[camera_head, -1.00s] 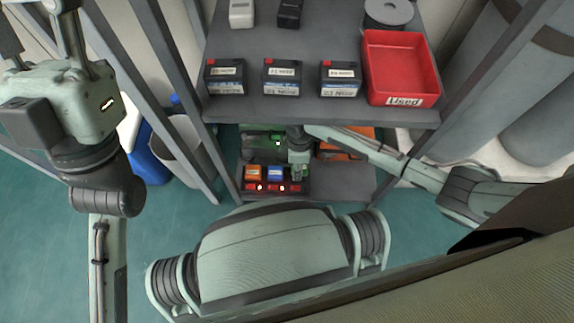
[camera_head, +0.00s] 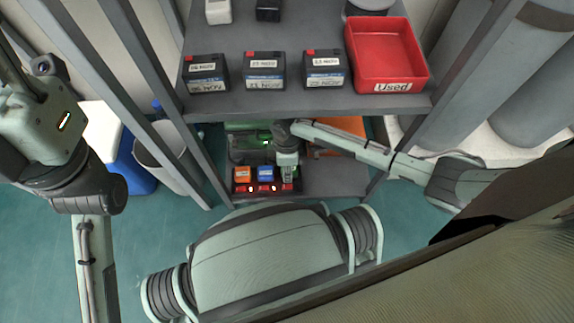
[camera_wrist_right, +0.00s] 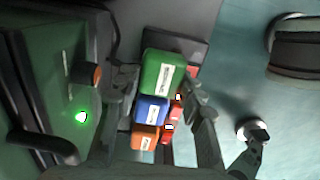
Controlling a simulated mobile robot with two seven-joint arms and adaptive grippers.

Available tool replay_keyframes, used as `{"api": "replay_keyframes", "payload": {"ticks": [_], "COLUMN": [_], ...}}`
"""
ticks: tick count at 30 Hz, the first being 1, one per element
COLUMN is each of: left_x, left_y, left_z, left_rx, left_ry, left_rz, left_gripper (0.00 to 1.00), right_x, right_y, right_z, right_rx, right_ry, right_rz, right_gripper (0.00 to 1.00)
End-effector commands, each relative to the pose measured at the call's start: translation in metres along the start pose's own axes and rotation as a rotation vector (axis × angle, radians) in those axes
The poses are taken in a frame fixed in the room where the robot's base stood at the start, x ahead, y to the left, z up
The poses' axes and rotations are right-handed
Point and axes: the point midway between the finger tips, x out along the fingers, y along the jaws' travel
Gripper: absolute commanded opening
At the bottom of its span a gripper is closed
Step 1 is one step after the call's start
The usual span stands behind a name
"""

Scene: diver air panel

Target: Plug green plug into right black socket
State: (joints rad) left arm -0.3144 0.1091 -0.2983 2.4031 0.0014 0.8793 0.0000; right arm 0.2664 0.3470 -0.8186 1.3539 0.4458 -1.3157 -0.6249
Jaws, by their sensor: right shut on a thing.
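The green plug (camera_wrist_right: 163,74) is between the fingers of my right gripper (camera_wrist_right: 158,88) in the right wrist view, which is shut on it. The plug is in line with the blue plug (camera_wrist_right: 152,110) and orange plug (camera_wrist_right: 146,138), at the far end of the row. In the head view my right gripper (camera_head: 289,176) points down at the right end of the socket strip (camera_head: 264,188) and hides the green plug. The right black socket is hidden, so I cannot tell whether the plug is in it. My left arm is at the left; its gripper is out of view.
Blue (camera_head: 265,173) and orange (camera_head: 241,174) plugs stand on the strip, with lit red switches in front. A green case (camera_head: 248,143) lies behind. The upper shelf (camera_head: 300,103) with batteries and a red bin (camera_head: 388,55) overhangs my right arm.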

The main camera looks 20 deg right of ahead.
Motion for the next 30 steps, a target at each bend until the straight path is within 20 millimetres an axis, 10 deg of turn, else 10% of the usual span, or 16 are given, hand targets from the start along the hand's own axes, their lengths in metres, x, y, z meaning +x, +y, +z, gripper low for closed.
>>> {"api": "replay_keyframes", "payload": {"ticks": [30], "left_x": [0.0075], "left_y": [0.0001], "left_z": [-0.0014], "left_rx": [-0.001], "left_ry": [0.0], "left_rz": [0.0], "left_gripper": [0.4], "right_x": [0.0001], "right_y": [0.0], "right_z": [-0.0007], "right_rx": [-0.001], "right_ry": [0.0], "right_rz": [0.0], "right_gripper": [0.04]}}
